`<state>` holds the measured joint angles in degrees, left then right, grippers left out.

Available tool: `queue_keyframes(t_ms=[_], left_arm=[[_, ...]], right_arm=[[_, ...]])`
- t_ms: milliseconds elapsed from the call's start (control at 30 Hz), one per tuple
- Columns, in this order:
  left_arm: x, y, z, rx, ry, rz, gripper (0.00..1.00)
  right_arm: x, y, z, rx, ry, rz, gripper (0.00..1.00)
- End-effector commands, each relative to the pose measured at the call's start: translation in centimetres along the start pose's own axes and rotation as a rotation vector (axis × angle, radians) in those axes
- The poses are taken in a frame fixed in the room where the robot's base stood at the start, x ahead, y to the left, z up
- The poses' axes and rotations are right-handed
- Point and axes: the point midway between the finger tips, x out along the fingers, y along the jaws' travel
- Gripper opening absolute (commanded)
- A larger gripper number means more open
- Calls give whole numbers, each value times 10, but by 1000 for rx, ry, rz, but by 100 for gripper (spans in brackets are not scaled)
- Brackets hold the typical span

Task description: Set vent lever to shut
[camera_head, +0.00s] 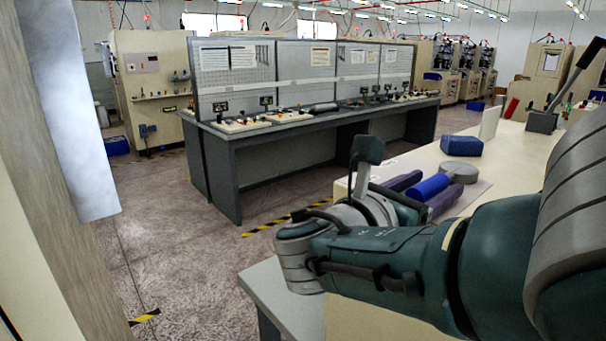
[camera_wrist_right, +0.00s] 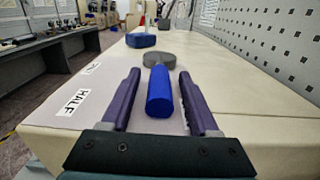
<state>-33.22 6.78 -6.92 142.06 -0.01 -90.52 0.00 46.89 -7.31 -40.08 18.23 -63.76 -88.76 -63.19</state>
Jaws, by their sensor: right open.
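The vent lever has a blue handle (camera_head: 430,187) and a round grey hub (camera_head: 460,172) on a flat plate on the bench. In the right wrist view, the blue handle (camera_wrist_right: 160,92) points toward me from the grey hub (camera_wrist_right: 158,60). A HALF label (camera_wrist_right: 69,102) lies left of it; a second label (camera_wrist_right: 92,68) farther on is unreadable. My right gripper (camera_head: 438,185) is open, its purple fingers on either side of the handle, with a gap showing on each side. It also shows in the right wrist view (camera_wrist_right: 159,76). My left gripper is not in view.
A blue block (camera_head: 461,145) and a thin white upright panel (camera_head: 489,123) stand beyond the hub. A black-handled lever on a grey box (camera_head: 541,121) is farther back. In the wrist view, a perforated board (camera_wrist_right: 270,50) rises along the right. The bench's cream top (camera_wrist_right: 230,85) is clear beside the lever.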

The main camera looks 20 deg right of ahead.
Motion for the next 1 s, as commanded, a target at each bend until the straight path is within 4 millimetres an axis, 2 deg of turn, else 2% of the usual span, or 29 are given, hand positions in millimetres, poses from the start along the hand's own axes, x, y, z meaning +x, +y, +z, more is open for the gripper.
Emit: queue_keyframes(t_ms=[67, 600, 1000], left_arm=[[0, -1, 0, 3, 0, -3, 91], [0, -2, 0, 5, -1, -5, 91], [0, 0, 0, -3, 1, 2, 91]], right_arm=[[0, 0, 0, 0, 0, 0, 61], [0, 0, 0, 1, 0, 0, 1], [0, 0, 0, 1, 1, 0, 0]])
